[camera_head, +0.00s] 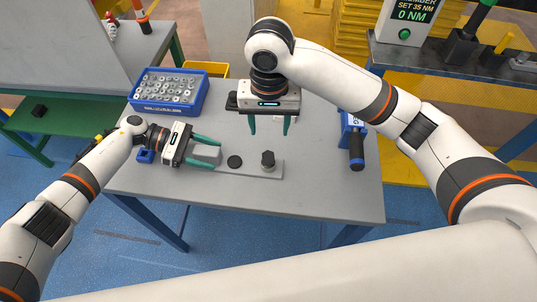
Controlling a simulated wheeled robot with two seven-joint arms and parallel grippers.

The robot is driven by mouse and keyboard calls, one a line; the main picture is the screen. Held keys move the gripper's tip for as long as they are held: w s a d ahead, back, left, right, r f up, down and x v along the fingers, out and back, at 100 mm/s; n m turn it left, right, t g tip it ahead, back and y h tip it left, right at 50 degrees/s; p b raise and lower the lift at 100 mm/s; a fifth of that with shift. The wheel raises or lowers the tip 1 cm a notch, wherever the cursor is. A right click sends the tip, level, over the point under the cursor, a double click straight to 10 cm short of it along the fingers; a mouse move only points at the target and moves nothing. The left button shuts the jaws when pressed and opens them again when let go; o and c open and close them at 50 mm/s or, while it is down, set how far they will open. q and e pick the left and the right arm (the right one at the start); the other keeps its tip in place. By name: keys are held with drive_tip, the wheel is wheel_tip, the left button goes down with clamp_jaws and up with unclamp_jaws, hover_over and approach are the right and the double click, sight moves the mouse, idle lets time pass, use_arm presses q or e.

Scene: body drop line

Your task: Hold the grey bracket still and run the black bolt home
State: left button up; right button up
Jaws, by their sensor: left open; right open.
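The grey bracket (222,169) lies on the table, a flat plate with a raised block at its left end. The black bolt (268,161) stands upright at the plate's right end, its head above the plate. A flat black disc (235,161) sits in the middle of the plate. My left gripper (208,153) is open, with its teal fingers on either side of the raised block; I cannot tell whether they touch it. My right gripper (269,129) is open and empty, fingers pointing down, behind the bolt in the picture.
A blue tray (140,105) of metal parts stands at the back left, a yellow bin (216,68) behind it. A blue tool with a black handle (356,153) is at the table's right. A display (410,15) reads 0 NM. The table front (290,200) is clear.

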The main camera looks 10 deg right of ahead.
use_arm(q)
drive_tip(key=v, duration=1.2)
drive_tip(key=shift+f, duration=0.1)
